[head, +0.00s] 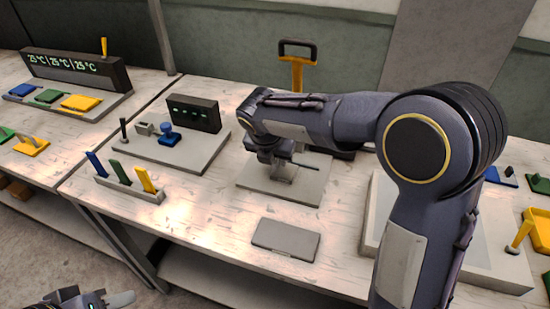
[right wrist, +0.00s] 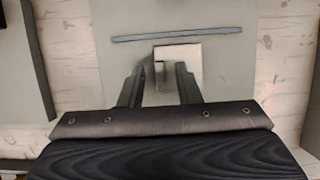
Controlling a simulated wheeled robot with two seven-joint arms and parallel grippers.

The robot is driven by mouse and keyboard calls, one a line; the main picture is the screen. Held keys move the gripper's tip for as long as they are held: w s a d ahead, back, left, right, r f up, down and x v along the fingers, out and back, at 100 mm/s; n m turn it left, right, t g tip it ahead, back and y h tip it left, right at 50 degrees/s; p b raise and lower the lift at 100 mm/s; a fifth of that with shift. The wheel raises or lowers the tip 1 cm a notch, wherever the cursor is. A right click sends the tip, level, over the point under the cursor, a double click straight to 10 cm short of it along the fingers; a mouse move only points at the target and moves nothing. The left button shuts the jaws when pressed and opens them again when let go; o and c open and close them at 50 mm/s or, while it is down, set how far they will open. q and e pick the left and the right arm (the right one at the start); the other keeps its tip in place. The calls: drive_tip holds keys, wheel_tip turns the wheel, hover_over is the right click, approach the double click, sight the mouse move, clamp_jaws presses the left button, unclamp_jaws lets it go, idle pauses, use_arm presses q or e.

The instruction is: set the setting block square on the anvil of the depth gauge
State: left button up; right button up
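My right gripper (head: 283,172) reaches down over a grey plate (head: 255,183) in the middle of the table. In the right wrist view its two fingers (right wrist: 160,80) stand apart. A pale block (right wrist: 180,52), which may be the setting block, lies beneath and between them, and the right finger overlaps part of it. I see no grip on it. The grey plate (right wrist: 225,75) carries a thin dark bar (right wrist: 177,35) beyond the block. A grey base (head: 190,155) with a dark display (head: 193,114) and a blue piece (head: 168,136) may be the depth gauge. My left gripper (head: 90,300) is partly cut off at the bottom left.
A rack (head: 130,195) with blue, green and yellow tabs stands at the left front. A flat grey slab (head: 286,240) lies near the front edge. A yellow post with a dark handle (head: 297,70) rises behind the plate. My right arm hides part of the right side.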

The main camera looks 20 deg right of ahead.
drive_tip(key=v, duration=1.1)
drive_tip(key=s+d+f+m+y, duration=0.2)
drive_tip(key=s+d+m+y, duration=0.2)
drive_tip(key=s+d+m, duration=0.65)
drive_tip(key=s+a+f+m+t+y, duration=0.1)
drive_tip(key=s+f+m, duration=0.1)
drive_tip(key=s+m, duration=0.5)
drive_tip(key=s+a+f+m+t+y, duration=0.1)
drive_tip(key=s+f+m, duration=0.2)
drive_tip(key=s+m, duration=0.4)
drive_tip(key=m+p, duration=0.1)
drive_tip(key=m, duration=0.5)
drive_tip(key=shift+f, duration=0.35)
drive_tip(key=shift+m, duration=0.25)
drive_tip(key=shift+r+p, duration=0.35)
drive_tip(key=shift+r, duration=0.05)
